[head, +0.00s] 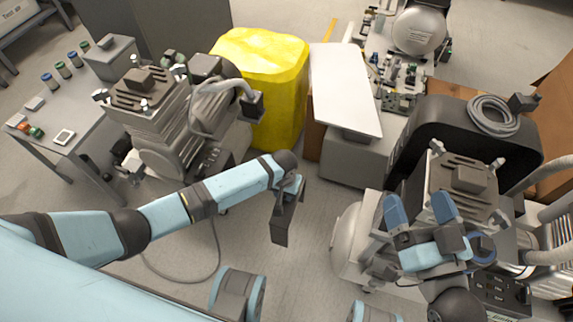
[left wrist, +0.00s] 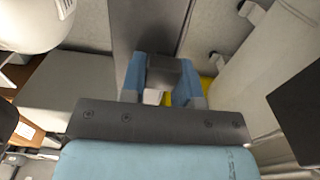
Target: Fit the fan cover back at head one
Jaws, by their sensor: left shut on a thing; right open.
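My left gripper (head: 291,186) is over the floor between the two compressors. It is shut on a dark grey panel (head: 282,222), which looks like the fan cover and hangs downward. In the left wrist view the blue fingers (left wrist: 163,92) close around its dark block, and the long grey panel (left wrist: 150,28) extends beyond. My right gripper (head: 419,205) is open, with its blue fingers spread in front of the right compressor's finned head (head: 466,182). I cannot tell whether it touches anything. Another finned compressor head (head: 150,92) stands at the left. I cannot tell which is head one.
A yellow-covered bin (head: 262,50) stands at the back, beside a white panel (head: 345,85) on a grey box. A black housing (head: 440,130) with a coiled hose (head: 493,113) stands behind the right compressor. A grey table (head: 92,125) is at left. Floor is clear around the held panel.

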